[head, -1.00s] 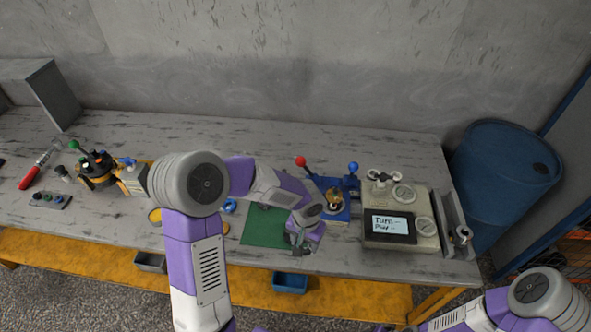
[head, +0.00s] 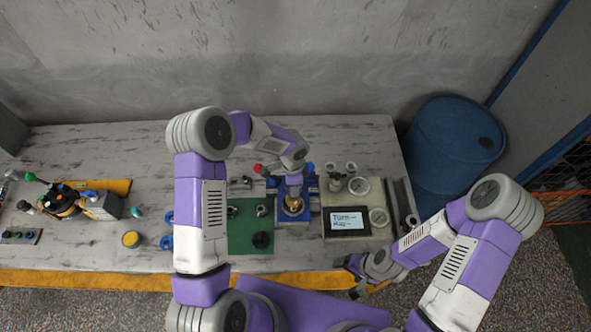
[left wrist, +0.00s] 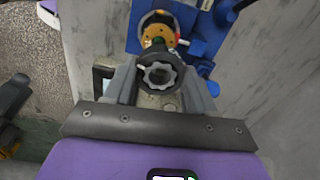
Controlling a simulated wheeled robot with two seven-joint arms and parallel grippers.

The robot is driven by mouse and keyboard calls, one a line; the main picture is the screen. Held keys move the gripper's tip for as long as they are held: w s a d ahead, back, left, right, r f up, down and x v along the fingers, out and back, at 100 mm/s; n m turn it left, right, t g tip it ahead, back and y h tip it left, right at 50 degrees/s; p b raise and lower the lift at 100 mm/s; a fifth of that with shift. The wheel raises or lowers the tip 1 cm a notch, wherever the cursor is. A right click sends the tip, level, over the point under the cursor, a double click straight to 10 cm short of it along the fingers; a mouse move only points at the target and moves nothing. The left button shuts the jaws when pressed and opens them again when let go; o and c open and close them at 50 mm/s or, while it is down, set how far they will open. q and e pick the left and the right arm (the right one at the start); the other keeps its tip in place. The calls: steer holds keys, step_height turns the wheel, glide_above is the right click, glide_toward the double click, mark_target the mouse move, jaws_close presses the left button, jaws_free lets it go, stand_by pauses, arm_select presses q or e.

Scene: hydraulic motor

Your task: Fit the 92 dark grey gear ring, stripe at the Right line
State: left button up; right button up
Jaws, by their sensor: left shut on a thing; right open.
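My left gripper (head: 294,192) is over the blue fixture (head: 283,213) in the head view. In the left wrist view the gripper (left wrist: 158,70) is shut on a dark grey toothed ring (left wrist: 158,88) with a central hole. Beyond the ring is the bronze round part (left wrist: 160,32) seated in the blue fixture (left wrist: 205,45). Whether the ring touches it, and where its stripe or any Right line is, I cannot tell. My right gripper (head: 358,277) is open and empty at the table's front edge.
A green mat (head: 240,240) left of the fixture carries a black ring (head: 262,240) and a grey part (head: 262,210). A beige tester (head: 368,190) with a screen stands right. Several tools and a dark-and-orange motor (head: 65,200) lie far left. A blue barrel (head: 450,140) stands behind right.

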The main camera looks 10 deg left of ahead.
arm_select(q)
steer(key=shift+s+f+b, duration=0.2)
steer(key=shift+f+b, duration=0.2)
steer(key=shift+f, duration=0.15)
steer(key=shift+w+f+b, duration=0.1)
steer(key=shift+f+b, duration=0.5)
steer(key=shift+f, duration=0.55)
steer(key=shift+f+b, duration=0.15)
steer(key=shift+b, duration=0.35)
stand_by(0.4)
steer(key=shift+f+b, duration=0.55)
steer(key=shift+b, duration=0.05)
stand_by(1.0)
steer(key=shift+f+b, duration=0.7)
steer(key=shift+f+b, duration=0.45)
steer(key=shift+b, duration=0.05)
stand_by(0.5)
